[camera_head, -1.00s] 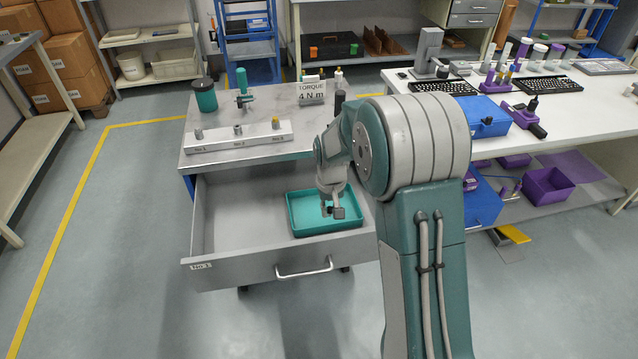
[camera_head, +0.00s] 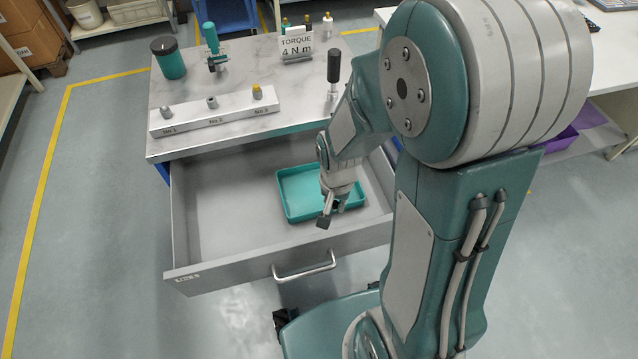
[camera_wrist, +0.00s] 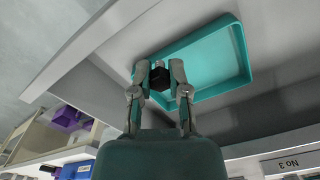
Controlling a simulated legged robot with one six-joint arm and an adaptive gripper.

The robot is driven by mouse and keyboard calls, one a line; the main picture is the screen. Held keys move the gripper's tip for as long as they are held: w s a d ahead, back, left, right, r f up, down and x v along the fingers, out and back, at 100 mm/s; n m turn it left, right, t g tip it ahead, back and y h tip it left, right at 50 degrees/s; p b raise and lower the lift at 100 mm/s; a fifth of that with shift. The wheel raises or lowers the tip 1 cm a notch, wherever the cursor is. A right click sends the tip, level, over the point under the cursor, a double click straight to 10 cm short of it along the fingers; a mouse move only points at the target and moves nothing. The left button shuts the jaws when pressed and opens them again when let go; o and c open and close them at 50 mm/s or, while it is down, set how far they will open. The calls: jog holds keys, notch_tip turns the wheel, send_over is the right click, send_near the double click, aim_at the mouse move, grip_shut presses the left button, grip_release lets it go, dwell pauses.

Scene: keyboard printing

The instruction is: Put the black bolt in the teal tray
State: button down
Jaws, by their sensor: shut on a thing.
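The teal tray (camera_head: 290,196) lies in the open drawer, toward its right side. It also shows in the wrist view (camera_wrist: 222,62). My gripper (camera_head: 331,212) is over the tray's front right part in the head view. In the wrist view my gripper (camera_wrist: 161,75) is shut on the black bolt (camera_wrist: 160,82), a dark piece between its two fingertips. The bolt overlaps the tray's near edge in that view. How high it is above the tray floor I cannot tell. In the head view the bolt is hidden or too small to make out.
The drawer (camera_head: 225,200) is pulled out under a grey worktop. On the worktop stand a white socket block (camera_head: 215,113), a teal-and-dark canister (camera_head: 169,58), a torque sign (camera_head: 297,44) and a black-handled screwdriver (camera_head: 333,68). The drawer's left part is empty.

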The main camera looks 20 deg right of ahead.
jog(key=w+f, duration=0.4)
jog(key=w, duration=0.5)
send_over(319, 186)
jog(key=s, duration=0.2)
jog(key=f, duration=0.5)
jog(key=shift+w+a+f, duration=0.1)
jog(key=shift+a+f, duration=0.1)
jog(key=shift+f, duration=0.1)
jog(key=shift+w+f, duration=0.15)
jog(key=shift+f, duration=1.55)
jog(key=shift+f, duration=0.1)
jog(key=c, duration=0.6)
grip_release()
